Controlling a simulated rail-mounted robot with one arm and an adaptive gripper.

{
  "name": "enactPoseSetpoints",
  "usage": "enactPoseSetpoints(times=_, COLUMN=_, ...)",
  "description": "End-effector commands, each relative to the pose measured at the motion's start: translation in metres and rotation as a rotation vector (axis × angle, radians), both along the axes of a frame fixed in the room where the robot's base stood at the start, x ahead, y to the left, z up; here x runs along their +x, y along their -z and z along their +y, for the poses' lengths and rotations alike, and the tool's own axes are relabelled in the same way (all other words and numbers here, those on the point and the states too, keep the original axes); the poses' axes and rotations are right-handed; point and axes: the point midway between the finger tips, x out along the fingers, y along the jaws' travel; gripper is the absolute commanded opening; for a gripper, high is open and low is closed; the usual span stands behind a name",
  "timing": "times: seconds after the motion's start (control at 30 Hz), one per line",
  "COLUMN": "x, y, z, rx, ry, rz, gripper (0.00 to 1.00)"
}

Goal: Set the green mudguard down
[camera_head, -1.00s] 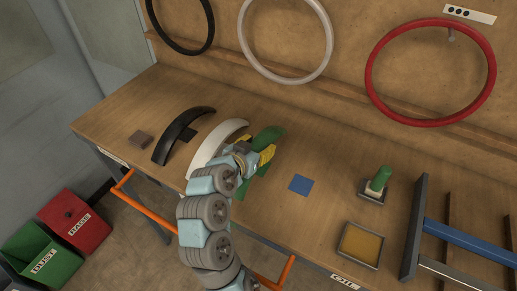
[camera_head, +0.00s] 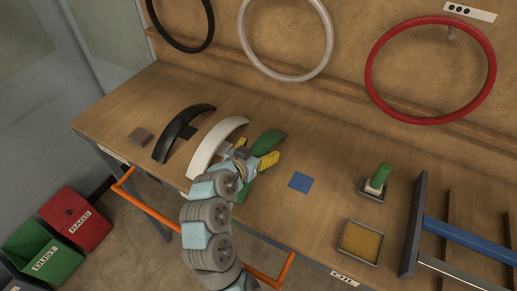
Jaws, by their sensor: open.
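The green mudguard (camera_head: 268,142) lies on the workbench to the right of the white mudguard (camera_head: 217,146). Its far end shows past my gripper and a bit of its near end shows below; the middle is hidden by my gripper and arm. My gripper (camera_head: 259,148) has yellow fingers spread apart over the green mudguard, one towards each side of it. Whether a finger still touches it cannot be told.
A blue square (camera_head: 300,182), a green-handled tool in a holder (camera_head: 379,181), a tray (camera_head: 359,243) and a blue-barred frame (camera_head: 470,240) are to the right. Wheel rims hang behind.

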Motion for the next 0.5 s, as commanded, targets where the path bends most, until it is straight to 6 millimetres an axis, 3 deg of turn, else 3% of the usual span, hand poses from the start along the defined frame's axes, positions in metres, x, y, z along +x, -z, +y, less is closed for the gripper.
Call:
enactPoseSetpoints(times=0.23, x=-0.005, y=-0.004, z=0.003, rx=0.0, ry=-0.002, rz=-0.002, gripper=0.83)
enactPoseSetpoints(times=0.5, x=-0.036, y=-0.017, z=0.02, rx=-0.002, ry=-0.002, rz=-0.003, gripper=0.83)
